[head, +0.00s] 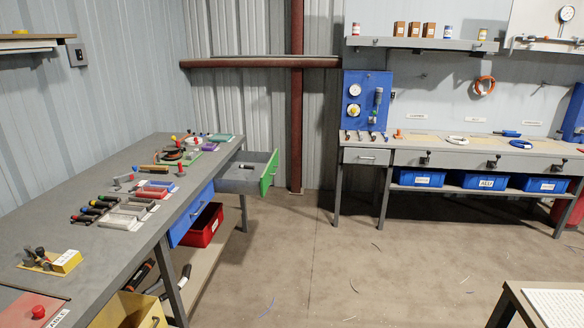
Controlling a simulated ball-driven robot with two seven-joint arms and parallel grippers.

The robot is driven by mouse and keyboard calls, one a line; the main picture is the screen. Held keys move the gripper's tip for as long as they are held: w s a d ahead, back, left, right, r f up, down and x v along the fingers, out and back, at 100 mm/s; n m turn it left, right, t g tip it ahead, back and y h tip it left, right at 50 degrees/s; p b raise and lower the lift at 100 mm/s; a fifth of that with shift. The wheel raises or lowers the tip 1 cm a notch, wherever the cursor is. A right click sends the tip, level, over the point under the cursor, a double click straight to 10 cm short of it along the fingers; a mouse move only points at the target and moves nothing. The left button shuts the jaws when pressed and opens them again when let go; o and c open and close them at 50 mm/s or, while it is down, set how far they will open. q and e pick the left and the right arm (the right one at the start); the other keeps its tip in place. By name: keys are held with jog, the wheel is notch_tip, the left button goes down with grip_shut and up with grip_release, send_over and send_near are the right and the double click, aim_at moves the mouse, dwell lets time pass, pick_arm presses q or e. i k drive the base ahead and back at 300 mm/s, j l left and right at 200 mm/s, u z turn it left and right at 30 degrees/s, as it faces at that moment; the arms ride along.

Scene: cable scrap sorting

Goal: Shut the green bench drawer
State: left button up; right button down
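The green bench drawer (269,173) is pulled out from the far end of the long grey bench (100,205) on the left. Its green front faces right, with a small handle on it. A dark item lies inside the open drawer, too small to make out. A blue drawer (191,215) nearer along the same bench looks shut. Neither of my grippers shows in the head view.
A red bin (203,226) stands on the bench's lower shelf below the blue drawer, and a yellow bin (130,311) is nearer. The concrete floor (300,255) between the benches is mostly clear, with scattered cable scraps. A low table (515,296) stands front right.

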aim_at(241, 169)
jog(key=i, duration=3.8)
jog(key=l+z, duration=0.05)
jog(key=l, duration=0.1)
